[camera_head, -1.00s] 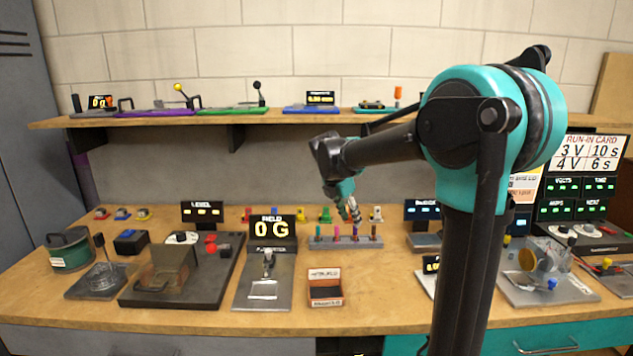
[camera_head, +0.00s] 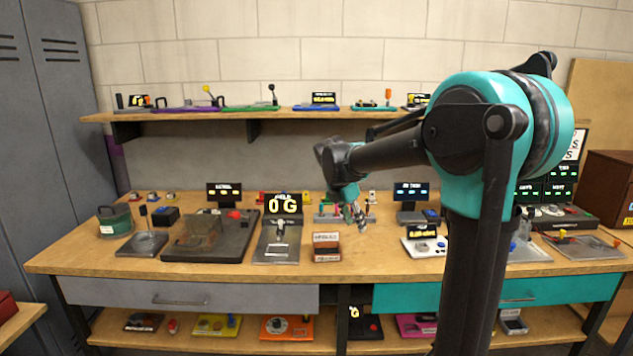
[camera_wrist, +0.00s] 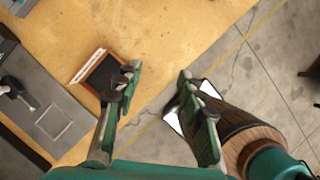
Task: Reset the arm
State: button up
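My arm reaches out over the workbench (camera_head: 130,258) with its elbow bent, and the wrist hangs down. My gripper (camera_head: 358,218) points downward above the middle of the bench, in front of the coloured-peg rack. In the wrist view my gripper (camera_wrist: 156,72) has its two green fingers well apart with nothing held between them. The small open-topped box (camera_wrist: 104,75) lies below and beside the left finger, apart from it as far as I can tell. The same box (camera_head: 327,246) stands near the bench's front edge in the head view.
A field display (camera_head: 283,206) reading 0 G stands left of my gripper. A device with white knobs (camera_head: 425,245) stands to the right. A wall shelf (camera_head: 200,115) holds several devices. The wrist view shows open floor (camera_wrist: 285,60) beyond the bench edge.

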jog(key=s+d+f+m+y, duration=0.1)
jog(key=s+d+f+m, duration=0.1)
jog(key=s+f+m, duration=0.4)
jog(key=s+d+f+m+t+y, duration=0.1)
jog(key=s+d+f+m, duration=0.2)
jog(key=s+f+m, duration=0.3)
jog(key=s+d+f+m+y, duration=0.1)
jog(key=s+f+m, duration=0.5)
jog(key=s+m, duration=0.7)
jog(key=shift+s+d+t+y, duration=0.3)
jog(key=shift+s+d, duration=0.55)
jog(key=shift+s, duration=0.2)
